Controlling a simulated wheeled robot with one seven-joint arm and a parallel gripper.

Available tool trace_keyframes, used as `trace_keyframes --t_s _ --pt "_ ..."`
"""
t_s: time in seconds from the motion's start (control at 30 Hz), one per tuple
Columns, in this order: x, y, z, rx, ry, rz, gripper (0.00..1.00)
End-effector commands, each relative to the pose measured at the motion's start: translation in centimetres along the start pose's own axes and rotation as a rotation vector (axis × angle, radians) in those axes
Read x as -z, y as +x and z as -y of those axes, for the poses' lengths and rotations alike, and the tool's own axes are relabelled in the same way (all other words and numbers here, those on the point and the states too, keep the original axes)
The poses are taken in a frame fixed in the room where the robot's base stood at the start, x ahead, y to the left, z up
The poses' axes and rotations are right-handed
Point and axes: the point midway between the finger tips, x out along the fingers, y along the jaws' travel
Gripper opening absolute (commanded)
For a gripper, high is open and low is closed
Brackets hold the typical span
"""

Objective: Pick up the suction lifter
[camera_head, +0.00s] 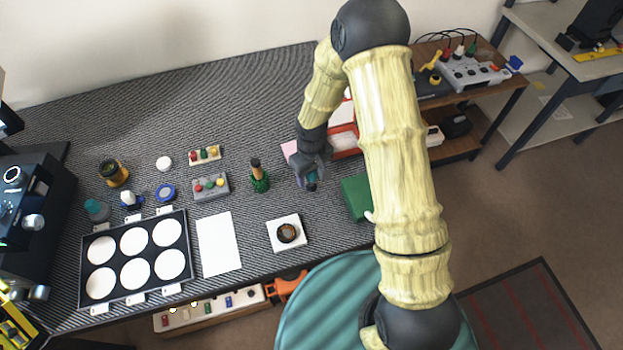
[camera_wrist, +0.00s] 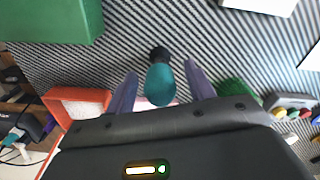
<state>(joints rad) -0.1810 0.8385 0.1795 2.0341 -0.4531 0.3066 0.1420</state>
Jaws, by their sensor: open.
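The suction lifter (camera_wrist: 160,86), with a teal rounded handle and a black end, lies between the two fingers of my gripper (camera_wrist: 161,72) in the wrist view. The fingers are apart, one on each side of it, and I see a gap on both sides. In the head view my gripper (camera_head: 307,178) is low over the striped bench mat, and only a small teal and black part of the lifter (camera_head: 312,179) shows beside it. The rest is hidden by my gripper.
A green box (camera_head: 355,197) stands to the right, with a red tray (camera_head: 343,141) behind. A green holder with a wooden-handled tool (camera_head: 259,179) is to the left. A white pad (camera_head: 298,242) bearing a dark ring lies in front. A black-framed tray (camera_head: 83,280) with white discs is far left.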

Motion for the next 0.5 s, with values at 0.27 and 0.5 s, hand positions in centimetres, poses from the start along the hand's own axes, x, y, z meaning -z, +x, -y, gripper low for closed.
trace_keyframes --t_s 0.27,0.5 --pt "0.02 -0.02 -0.01 0.000 0.000 0.000 0.54" --pt "0.02 -0.03 -0.01 0.000 0.000 0.000 0.48"
